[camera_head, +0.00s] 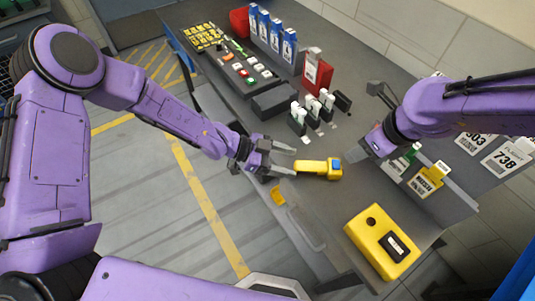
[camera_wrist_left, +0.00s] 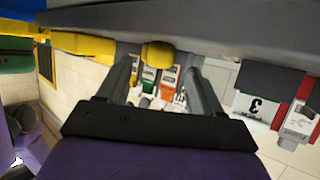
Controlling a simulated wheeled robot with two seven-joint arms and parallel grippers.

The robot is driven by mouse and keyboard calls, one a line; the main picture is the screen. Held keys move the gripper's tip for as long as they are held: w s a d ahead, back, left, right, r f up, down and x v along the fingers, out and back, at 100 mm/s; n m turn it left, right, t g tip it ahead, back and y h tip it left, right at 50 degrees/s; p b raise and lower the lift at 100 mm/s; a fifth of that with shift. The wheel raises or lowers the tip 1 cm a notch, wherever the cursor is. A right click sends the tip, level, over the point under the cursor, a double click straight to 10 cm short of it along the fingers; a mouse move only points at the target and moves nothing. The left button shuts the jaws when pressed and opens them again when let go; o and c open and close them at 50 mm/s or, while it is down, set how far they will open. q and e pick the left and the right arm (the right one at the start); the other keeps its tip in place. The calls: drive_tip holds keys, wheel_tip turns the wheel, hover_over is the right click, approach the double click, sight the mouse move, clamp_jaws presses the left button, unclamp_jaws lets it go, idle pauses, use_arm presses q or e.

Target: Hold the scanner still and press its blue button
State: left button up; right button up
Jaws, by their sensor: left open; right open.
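The yellow scanner (camera_head: 308,167) lies on the grey table, with its blue button (camera_head: 336,165) facing up at its right end. My left gripper (camera_head: 291,161) is open at the scanner's left end, the handle end between its fingertips. In the left wrist view a yellow end (camera_wrist_left: 157,53), apparently the scanner's handle, shows between the open fingertips (camera_wrist_left: 160,65); contact cannot be told. My right gripper (camera_head: 350,156) is open, just right of the scanner's blue-button end; its arm partly hides its fingers.
A yellow box (camera_head: 366,228) with a dark round spot stands at the front right. Blue-and-white boxes (camera_head: 272,32), a red holder (camera_head: 317,76) and small white-topped items (camera_head: 312,106) stand behind. Table around the scanner is mostly clear.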

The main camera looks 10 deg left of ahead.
sight(317, 168)
use_arm(q)
drive_tip(key=shift+x, duration=1.45)
drive_tip(key=shift+c, duration=0.3)
drive_tip(key=c, duration=1)
clamp_jaws()
use_arm(e)
drive_tip(key=shift+c, duration=0.9)
clamp_jaws()
